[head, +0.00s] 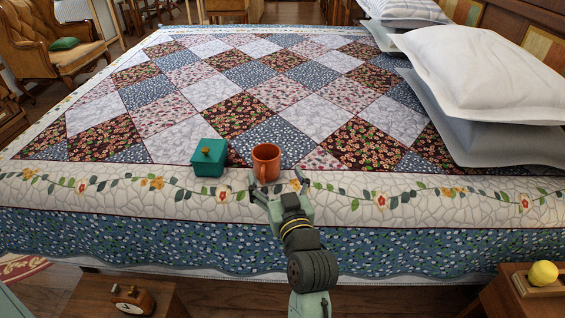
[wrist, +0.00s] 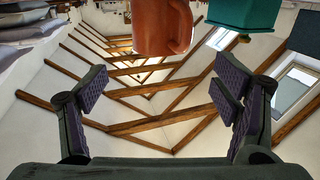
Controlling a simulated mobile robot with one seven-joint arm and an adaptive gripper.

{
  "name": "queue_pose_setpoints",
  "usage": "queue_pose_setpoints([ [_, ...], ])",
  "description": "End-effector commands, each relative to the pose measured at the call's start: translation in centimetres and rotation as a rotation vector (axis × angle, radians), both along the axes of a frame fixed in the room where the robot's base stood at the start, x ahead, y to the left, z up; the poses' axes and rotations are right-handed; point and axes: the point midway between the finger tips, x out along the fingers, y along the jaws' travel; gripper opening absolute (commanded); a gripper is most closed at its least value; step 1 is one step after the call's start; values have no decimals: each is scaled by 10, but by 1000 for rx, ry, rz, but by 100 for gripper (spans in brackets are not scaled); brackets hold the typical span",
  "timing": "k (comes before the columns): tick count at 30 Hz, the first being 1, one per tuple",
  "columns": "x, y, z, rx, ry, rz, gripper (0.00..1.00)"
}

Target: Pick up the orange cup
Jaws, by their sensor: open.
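The orange cup (head: 266,162) stands upright near the front edge of the bed, on the patchwork quilt (head: 200,95). My gripper (head: 277,188) is open and empty, just in front of the cup on the near side. In the wrist view the cup (wrist: 162,27) is at the top centre, beyond my gripper's spread fingers (wrist: 160,88). The cup is not between the fingertips, and its handle side faces right in that view. I cannot tell the exact gap between the fingers and the cup.
A teal lidded box (head: 208,158) stands close to the cup's left; it shows at the upper right in the wrist view (wrist: 243,14). White pillows (head: 490,75) lie at the right.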

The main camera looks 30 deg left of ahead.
Motion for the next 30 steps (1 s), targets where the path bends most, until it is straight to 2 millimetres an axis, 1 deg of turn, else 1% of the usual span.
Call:
queue_pose_setpoints([
  [1, 6, 8, 3, 1, -2, 3, 82],
  [6, 24, 25, 3, 1, -1, 3, 82],
  [11, 32, 32, 2, 0, -1, 1, 82],
  [18, 59, 54, 1, 1, -2, 3, 82],
  [21, 66, 62, 0, 1, -3, 2, 82],
  [24, 70, 65, -1, 1, -1, 2, 82],
  [30, 70, 65, -2, 2, -2, 1, 82],
])
